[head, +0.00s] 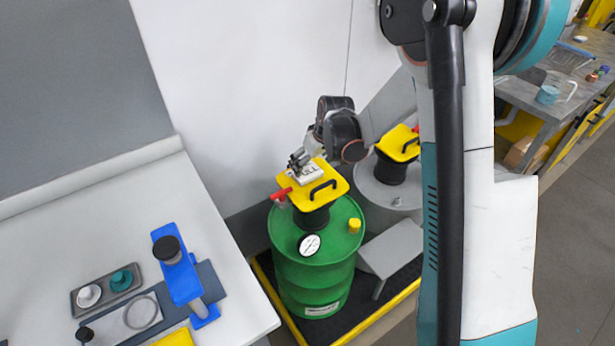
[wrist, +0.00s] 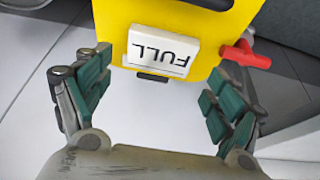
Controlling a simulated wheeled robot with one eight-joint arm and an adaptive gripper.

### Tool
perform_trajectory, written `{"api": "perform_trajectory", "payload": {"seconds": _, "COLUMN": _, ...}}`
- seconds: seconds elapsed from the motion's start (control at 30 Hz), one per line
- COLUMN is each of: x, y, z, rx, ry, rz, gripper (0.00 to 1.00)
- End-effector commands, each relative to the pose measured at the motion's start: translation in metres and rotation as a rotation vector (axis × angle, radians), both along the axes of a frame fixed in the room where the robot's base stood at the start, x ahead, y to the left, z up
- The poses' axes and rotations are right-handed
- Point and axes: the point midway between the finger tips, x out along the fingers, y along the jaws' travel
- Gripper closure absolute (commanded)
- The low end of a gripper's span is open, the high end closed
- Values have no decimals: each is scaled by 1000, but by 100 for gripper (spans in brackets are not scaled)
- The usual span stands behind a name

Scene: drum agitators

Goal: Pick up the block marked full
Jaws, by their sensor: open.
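The white block marked FULL (wrist: 162,52) sits on a yellow plate (wrist: 207,22) and its lettering is upside down in the wrist view. In the head view the block (head: 309,175) lies on the yellow plate (head: 328,193) on top of the green drum (head: 312,270). My gripper (wrist: 158,92) is open, with its green-padded fingers to the left and right of the block and apart from it. In the head view my gripper (head: 299,160) is at the back edge of the plate, close to the block.
A red handle (head: 281,194) sticks out at the plate's left, and a black handle (head: 323,191) is on its right. A grey drum (head: 390,190) with another yellow plate (head: 398,143) stands behind to the right. A white bench (head: 200,215) with a blue stand (head: 180,275) is at left.

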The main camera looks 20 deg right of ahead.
Motion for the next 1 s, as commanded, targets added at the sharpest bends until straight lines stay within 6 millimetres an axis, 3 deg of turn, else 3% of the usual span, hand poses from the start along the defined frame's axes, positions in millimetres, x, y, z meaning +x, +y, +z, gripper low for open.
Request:
{"api": "perform_trajectory", "payload": {"seconds": 0.4, "x": 13, "y": 5, "z": -46, "rx": 0, "ry": 0, "rz": 1, "gripper": 15}}
{"api": "perform_trajectory", "payload": {"seconds": 0.67, "x": 15, "y": 5, "z": -49, "rx": 0, "ry": 0, "rz": 1, "gripper": 15}}
{"api": "perform_trajectory", "payload": {"seconds": 0.83, "x": 15, "y": 5, "z": -49, "rx": 0, "ry": 0, "rz": 0, "gripper": 49}}
{"api": "perform_trajectory", "payload": {"seconds": 1.0, "x": 15, "y": 5, "z": -49, "rx": 0, "ry": 0, "rz": 0, "gripper": 49}}
